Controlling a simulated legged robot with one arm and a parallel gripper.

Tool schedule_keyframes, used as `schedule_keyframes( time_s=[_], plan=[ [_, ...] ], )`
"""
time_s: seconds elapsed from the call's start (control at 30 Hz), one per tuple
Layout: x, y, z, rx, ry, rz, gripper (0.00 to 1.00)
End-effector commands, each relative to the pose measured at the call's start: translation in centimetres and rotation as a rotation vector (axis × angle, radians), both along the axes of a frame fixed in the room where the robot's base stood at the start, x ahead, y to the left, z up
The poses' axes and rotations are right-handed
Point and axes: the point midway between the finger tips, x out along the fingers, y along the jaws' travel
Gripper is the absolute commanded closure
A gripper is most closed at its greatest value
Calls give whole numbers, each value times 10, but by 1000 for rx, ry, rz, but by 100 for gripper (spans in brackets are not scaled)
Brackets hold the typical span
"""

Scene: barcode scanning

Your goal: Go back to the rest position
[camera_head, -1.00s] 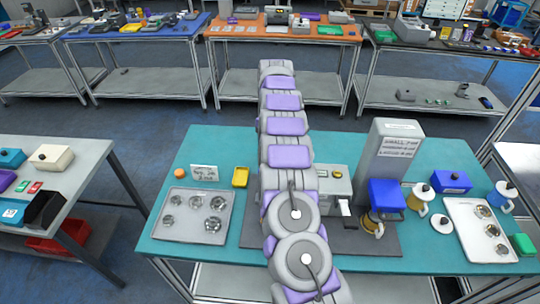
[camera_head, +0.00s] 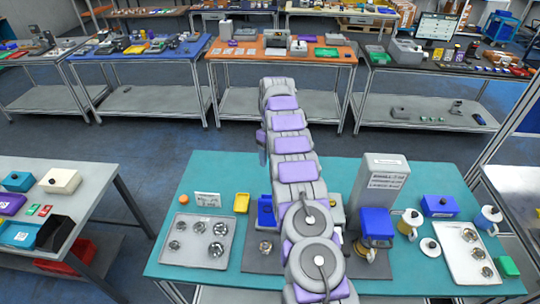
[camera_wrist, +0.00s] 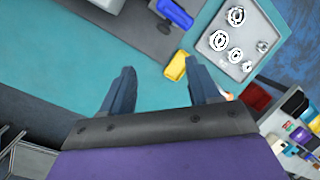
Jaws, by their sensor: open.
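My gripper (camera_wrist: 158,90) shows in the wrist view with its two dark fingers spread apart and nothing between them. It points down over the teal table (camera_wrist: 160,50), above its surface. In the head view my grey and purple arm stretches upright across the middle of the picture and its end is hidden. The teal table also shows in the head view (camera_head: 225,170). A tall grey machine (camera_head: 378,185) with a printed label stands on it, right of my arm. A blue object (camera_head: 266,211) shows just left of my arm.
A tray with round metal pieces (camera_head: 198,262) lies at the left, near a yellow block (camera_head: 242,203) and an orange ball (camera_head: 184,199). A second tray (camera_head: 455,265), a blue box (camera_head: 441,205) and jugs (camera_head: 411,217) stand at the right. Other worktables surround this one.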

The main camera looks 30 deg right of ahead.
Motion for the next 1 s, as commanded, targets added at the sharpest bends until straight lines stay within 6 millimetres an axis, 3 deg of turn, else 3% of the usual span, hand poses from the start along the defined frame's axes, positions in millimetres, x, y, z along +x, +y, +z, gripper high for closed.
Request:
schedule_keyframes(
  time_s=[0.7,1.0],
  plan=[
    [0,1,2,0,1,0,39],
    [-10,30,26,-20,0,-16,39]
  ],
)
